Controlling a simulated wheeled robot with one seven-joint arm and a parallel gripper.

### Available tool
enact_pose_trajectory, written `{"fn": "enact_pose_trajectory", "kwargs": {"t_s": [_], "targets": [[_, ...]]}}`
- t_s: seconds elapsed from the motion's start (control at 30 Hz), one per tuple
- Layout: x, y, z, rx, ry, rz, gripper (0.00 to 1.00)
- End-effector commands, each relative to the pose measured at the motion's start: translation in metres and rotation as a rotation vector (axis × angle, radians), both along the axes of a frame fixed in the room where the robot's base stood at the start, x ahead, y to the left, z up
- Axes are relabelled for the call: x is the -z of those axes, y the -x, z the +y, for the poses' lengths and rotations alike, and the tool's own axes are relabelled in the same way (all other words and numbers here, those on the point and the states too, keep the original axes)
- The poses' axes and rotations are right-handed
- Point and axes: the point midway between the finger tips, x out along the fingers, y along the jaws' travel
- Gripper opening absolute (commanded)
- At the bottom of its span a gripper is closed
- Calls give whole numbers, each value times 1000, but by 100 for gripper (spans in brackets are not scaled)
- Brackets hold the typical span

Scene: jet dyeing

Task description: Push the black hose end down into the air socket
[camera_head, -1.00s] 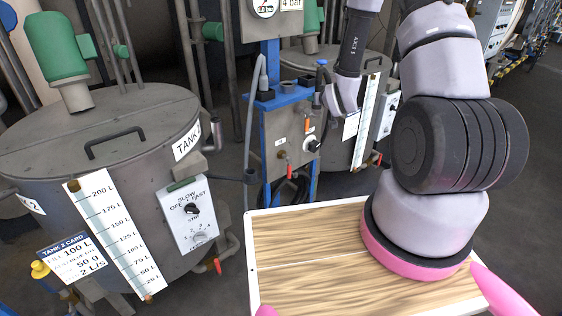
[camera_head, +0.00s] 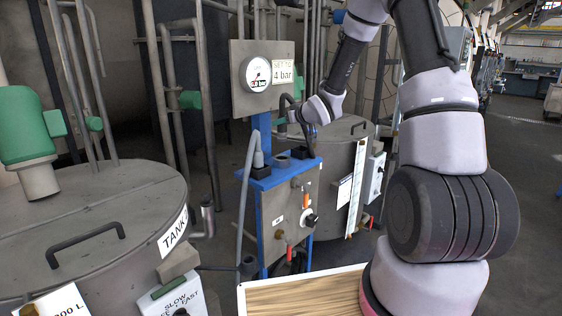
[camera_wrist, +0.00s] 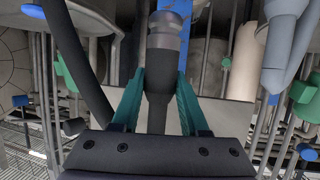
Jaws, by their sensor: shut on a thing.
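My gripper (camera_wrist: 160,105) has its two teal fingers closed around the black hose end (camera_wrist: 160,70), which has a grey metal collar at its tip. In the head view my gripper (camera_head: 311,143) is low over the right side of the blue stand's top, and the black hose (camera_head: 289,108) loops up beside it. A dark socket block (camera_head: 301,152) sits on the stand just below the gripper. The hose tip is hidden there, so I cannot tell whether it touches or enters a socket. The black hose also runs down the left of the wrist view (camera_wrist: 82,65).
The blue stand (camera_head: 262,185) also carries a grey hose connector (camera_head: 258,158) on its left. A pressure gauge (camera_head: 257,75) and a 4 bar sign (camera_head: 284,72) stand behind it. Tank lids lie left (camera_head: 110,205) and right (camera_head: 345,130). A wooden-topped tray (camera_head: 300,292) is in front.

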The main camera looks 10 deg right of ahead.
Motion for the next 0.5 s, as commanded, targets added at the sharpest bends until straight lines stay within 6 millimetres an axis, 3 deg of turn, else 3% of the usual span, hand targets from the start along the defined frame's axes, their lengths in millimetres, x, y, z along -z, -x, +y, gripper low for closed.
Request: {"fn": "enact_pose_trajectory", "kwargs": {"t_s": [0.3,0.5], "targets": [[50,0,2,-11,-2,4,0],[65,-1,2,-10,0,2,0]]}}
